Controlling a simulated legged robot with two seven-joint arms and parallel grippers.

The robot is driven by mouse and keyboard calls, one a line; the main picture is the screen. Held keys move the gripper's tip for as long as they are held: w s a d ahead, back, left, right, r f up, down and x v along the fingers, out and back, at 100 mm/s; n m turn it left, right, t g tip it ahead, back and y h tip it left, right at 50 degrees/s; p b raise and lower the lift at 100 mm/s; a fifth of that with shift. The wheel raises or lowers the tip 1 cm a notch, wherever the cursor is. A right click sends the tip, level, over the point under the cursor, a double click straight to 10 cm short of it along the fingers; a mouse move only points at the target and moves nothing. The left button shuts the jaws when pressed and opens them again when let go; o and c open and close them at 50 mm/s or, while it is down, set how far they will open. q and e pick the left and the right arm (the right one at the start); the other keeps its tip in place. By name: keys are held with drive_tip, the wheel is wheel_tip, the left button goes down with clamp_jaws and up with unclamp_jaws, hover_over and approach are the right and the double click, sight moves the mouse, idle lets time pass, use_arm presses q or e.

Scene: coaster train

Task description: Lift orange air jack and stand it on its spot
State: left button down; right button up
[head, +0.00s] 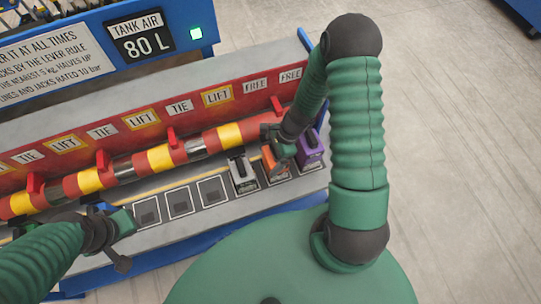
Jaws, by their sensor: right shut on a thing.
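The orange air jack (271,167) is in the row on the grey deck, between a grey-white jack (242,174) and a purple jack (311,150). My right gripper (280,150) comes down over the orange jack and is shut on it; the fingers partly hide it. I cannot tell whether its base touches the deck. Dark outlined square spots (213,191) lie empty left of the grey-white jack. My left gripper (122,226) is at the left, beside the leftmost visible empty square, away from the jacks. Its fingertips are not clear.
A red and yellow segmented tube (160,158) with red clips runs behind the squares. A red panel (75,143) with LIFT, TIE and FREE labels stands behind it. A TANK AIR 80 L sign (141,36) is at the back. Open floor (455,130) lies right.

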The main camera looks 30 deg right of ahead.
drive_tip(key=shift+f, duration=0.1)
drive_tip(key=o, duration=1.8)
drive_tip(key=shift+d, duration=0.1)
drive_tip(key=shift+o, duration=1)
drive_tip(key=shift+d, duration=0.1)
drive_tip(key=shift+d, duration=0.1)
